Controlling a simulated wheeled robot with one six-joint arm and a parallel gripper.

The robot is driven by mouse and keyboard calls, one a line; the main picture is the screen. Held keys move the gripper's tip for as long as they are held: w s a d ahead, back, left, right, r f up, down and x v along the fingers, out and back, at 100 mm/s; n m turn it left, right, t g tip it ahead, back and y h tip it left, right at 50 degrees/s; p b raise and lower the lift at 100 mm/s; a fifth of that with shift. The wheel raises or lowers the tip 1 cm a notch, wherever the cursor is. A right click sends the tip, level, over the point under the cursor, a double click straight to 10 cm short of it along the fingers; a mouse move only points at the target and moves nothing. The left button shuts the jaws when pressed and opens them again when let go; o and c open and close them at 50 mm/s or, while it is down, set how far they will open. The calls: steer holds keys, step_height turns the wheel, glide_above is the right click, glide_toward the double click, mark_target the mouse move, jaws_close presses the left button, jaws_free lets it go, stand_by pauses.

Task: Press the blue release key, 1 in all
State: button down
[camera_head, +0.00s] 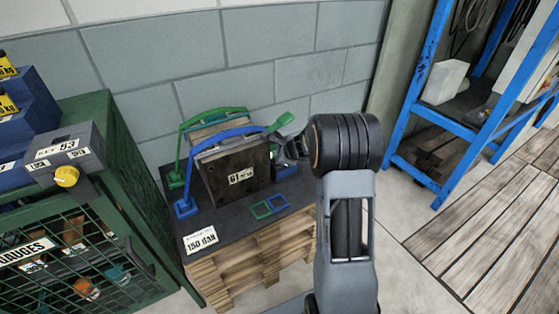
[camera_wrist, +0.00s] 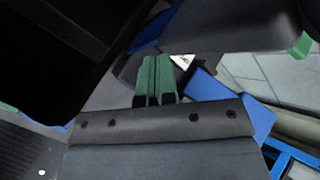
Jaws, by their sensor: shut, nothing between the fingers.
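In the head view a dark mould block (camera_head: 235,175) stands on a dark-topped pallet stand (camera_head: 205,222). A blue bar (camera_head: 222,137) and a green bar (camera_head: 215,115) arch over it from low feet at its left. A green paddle (camera_head: 282,121) sticks up at the upper right. My gripper (camera_head: 290,150) is beside the block's right side, partly hidden by my wrist. The wrist view shows its fingers (camera_wrist: 155,68) closed together, with a blue flat piece (camera_wrist: 215,90) behind them to the right. I cannot tell whether that piece is the blue release key, or whether the fingers touch anything.
A green mesh cabinet (camera_head: 75,245) with a yellow-knobbed grey box (camera_head: 75,155) stands at left. A blue shelf rack (camera_head: 418,90) stands at right. A block wall (camera_head: 140,45) closes the back.

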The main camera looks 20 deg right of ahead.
steer(key=shift+s+f, duration=0.2)
steer(key=shift+f, duration=0.25)
steer(key=shift+w+r+p, duration=0.25)
steer(key=shift+r+p, duration=0.4)
steer(key=shift+r, duration=0.2)
steer(key=shift+r, duration=0.1)
step_height(320, 180, up, 5)
steer(key=p, duration=0.4)
stand_by(0.6)
